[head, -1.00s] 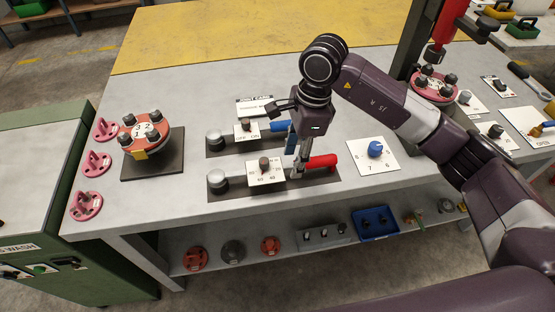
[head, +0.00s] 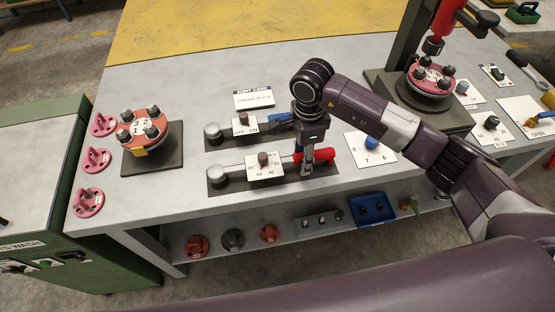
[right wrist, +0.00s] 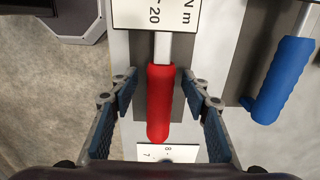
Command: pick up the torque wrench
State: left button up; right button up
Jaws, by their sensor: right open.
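The front torque wrench has a red handle (head: 326,157), a silver shaft and a white dial card (head: 264,166). It lies on a dark mat (head: 215,188) near the front edge of the bench. The red handle also shows in the right wrist view (right wrist: 160,105), with an "N m" label above it. My right gripper (head: 308,172) is open and points down over the red handle. In the right wrist view its two fingers (right wrist: 160,90) are on either side of the handle, with a gap on each side. My left gripper is not in view.
A similar tool with a blue handle (head: 281,119) and an ON/OFF card lies just behind. A blue knob on a white card (head: 373,143) is at the right. A flanged spool (head: 143,128) stands at the left, near several pink pieces (head: 96,160).

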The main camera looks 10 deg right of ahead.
grip_shut()
jog(key=shift+w+r, duration=0.15)
jog(key=shift+w, duration=0.05)
dwell(0.3)
